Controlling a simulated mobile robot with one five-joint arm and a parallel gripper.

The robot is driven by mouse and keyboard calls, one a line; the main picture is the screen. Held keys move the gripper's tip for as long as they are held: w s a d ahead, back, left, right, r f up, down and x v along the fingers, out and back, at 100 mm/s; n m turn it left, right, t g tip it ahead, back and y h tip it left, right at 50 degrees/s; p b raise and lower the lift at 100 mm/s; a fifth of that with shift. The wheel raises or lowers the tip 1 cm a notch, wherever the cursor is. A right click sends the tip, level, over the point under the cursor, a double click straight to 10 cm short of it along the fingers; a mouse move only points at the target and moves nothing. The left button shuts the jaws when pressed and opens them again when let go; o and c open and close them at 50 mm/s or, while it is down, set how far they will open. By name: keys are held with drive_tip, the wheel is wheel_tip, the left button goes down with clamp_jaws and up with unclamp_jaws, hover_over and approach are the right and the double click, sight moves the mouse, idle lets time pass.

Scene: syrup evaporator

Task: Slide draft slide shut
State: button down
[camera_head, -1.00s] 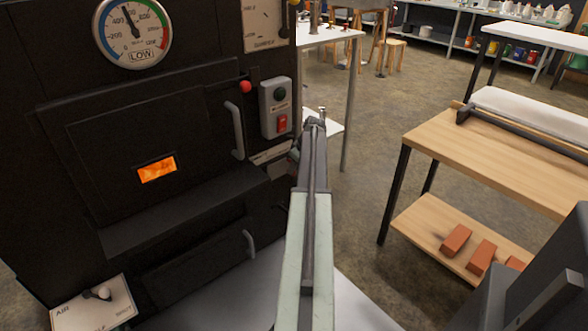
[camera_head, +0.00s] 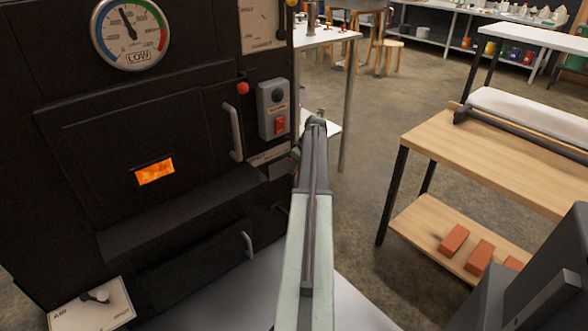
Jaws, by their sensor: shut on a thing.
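The black evaporator front fills the left. A narrow pale labelled strip (camera_head: 268,155), which looks like the draft slide's plate, is on its right side, below the switch box. My arm reaches up from the bottom centre, and its far end bends down out of sight. A small dark part of my gripper (camera_head: 296,154) shows at the arm's left edge, just right of the strip. It is shut on what appears to be the draft slide. The fingertips, the held part and the slide's opening are hidden behind my arm.
The firebox door (camera_head: 140,150) has a glowing window and an upright handle (camera_head: 235,133). A switch box (camera_head: 274,108) is above the strip. An air plate (camera_head: 92,305) with a lever is at lower left. A wooden table (camera_head: 490,160) stands right, with open floor between.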

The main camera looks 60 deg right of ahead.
drive_tip(key=c, duration=1.5)
unclamp_jaws()
drive_tip(key=shift+s+d, duration=0.1)
drive_tip(key=shift+d, duration=0.1)
drive_tip(key=shift+o, duration=0.2)
drive_tip(key=p+v, duration=0.7)
drive_tip(key=v, duration=0.1)
drive_tip(key=shift+p, duration=0.3)
